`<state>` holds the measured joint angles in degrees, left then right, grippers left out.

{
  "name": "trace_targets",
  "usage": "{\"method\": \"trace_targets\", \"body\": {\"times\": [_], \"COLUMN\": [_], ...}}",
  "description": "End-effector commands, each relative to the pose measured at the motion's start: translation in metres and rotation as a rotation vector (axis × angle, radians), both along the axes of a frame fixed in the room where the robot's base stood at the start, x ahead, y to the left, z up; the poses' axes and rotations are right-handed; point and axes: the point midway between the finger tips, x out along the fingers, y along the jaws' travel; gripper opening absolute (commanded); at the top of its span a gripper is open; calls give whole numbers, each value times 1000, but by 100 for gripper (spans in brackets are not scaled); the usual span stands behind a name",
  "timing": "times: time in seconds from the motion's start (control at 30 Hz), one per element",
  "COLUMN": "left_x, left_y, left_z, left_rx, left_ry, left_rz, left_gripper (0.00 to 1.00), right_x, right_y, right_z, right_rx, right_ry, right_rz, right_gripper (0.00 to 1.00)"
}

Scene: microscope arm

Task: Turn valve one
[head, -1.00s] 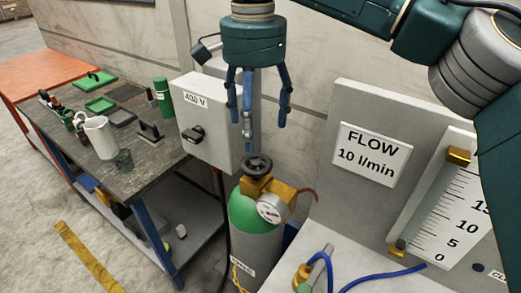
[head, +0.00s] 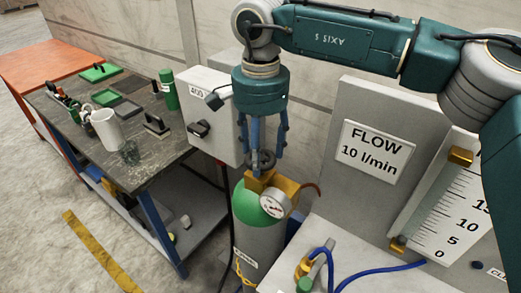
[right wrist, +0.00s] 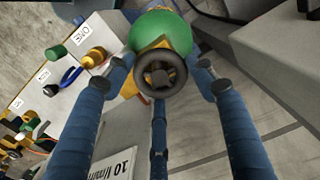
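A dark round handwheel (head: 262,161) tops the brass valve (head: 283,184) of a gas cylinder (head: 245,212) with a green shoulder and grey body. My right gripper (head: 266,155) points down at the handwheel with its three blue fingers around it. In the right wrist view the handwheel (right wrist: 162,74) lies between the spread fingers, with gaps showing at its sides. A label reading "ONE" (right wrist: 88,33) sits beside a brass fitting (right wrist: 95,57) on the white bench. My left gripper is not in view.
A pressure gauge (head: 274,204) sticks out from the valve. A grey switch box (head: 208,125) stands close behind on the left. A flow board (head: 372,151) rises to the right, with a blue hose (head: 375,272) on the bench. A work table (head: 150,168) holds a white jug (head: 106,130).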

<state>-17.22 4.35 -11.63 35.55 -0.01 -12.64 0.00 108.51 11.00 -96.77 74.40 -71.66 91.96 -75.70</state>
Motion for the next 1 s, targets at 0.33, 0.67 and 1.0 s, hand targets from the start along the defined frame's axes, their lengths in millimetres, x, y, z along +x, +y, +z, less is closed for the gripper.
{"method": "trace_targets", "body": {"times": [0.33, 0.67, 1.0], "left_x": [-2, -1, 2], "left_y": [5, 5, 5], "left_z": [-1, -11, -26], "left_rx": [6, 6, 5], "left_ry": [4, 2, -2], "left_rz": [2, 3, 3], "left_gripper": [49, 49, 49], "right_x": [0, 1, 1], "right_y": [0, 0, 0], "right_z": [0, -1, -2], "right_rx": [0, 1, 2], "right_ry": [-1, -1, -2], "right_rz": [-13, -169, -480], "right_gripper": [29, 29, 29]}}
